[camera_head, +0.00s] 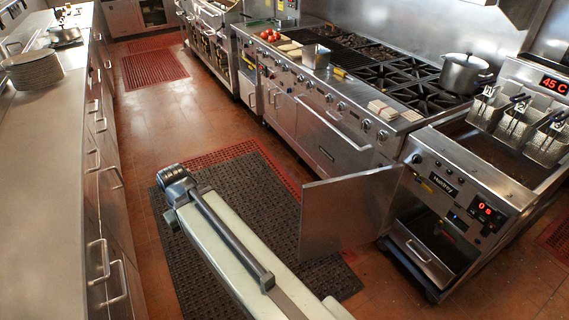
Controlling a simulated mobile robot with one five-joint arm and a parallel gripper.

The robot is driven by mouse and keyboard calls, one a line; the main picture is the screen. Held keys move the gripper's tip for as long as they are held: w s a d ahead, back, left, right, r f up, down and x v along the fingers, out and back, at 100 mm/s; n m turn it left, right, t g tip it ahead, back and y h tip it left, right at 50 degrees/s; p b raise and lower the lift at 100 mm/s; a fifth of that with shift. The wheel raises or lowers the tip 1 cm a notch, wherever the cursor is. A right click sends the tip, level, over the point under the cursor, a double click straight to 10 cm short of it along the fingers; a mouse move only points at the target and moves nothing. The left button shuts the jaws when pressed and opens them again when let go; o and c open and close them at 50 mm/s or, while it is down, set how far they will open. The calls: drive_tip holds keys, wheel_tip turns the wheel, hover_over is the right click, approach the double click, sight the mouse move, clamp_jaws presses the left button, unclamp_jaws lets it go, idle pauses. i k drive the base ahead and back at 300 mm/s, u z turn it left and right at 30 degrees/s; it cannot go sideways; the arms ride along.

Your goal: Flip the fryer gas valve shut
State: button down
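The fryer (455,190) stands at the right, with a red "45 C" display above it and several wire baskets (515,120) over its vat. Its lower cabinet is open, and a steel door (345,212) stands swung out to the left. The cabinet interior (440,238) is dark. I cannot make out the gas valve in it. My pale green arm link reaches from the bottom edge up to the left, ending in a dark joint over the floor mat, well left of the fryer. My gripper is not visible.
A long range (330,125) with knobs and a steel pot (465,74) runs left of the fryer. A steel counter (45,150) with stacked plates (33,70) lines the left side. The aisle floor (160,110) between is clear, with flat dark and red mats.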

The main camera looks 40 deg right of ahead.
sight(418, 179)
drive_tip(key=z, duration=0.25)
drive_tip(key=i, duration=3.35)
drive_tip(key=z, duration=3.95)
drive_tip(key=i, duration=0.55)
drive_tip(key=z, duration=0.2)
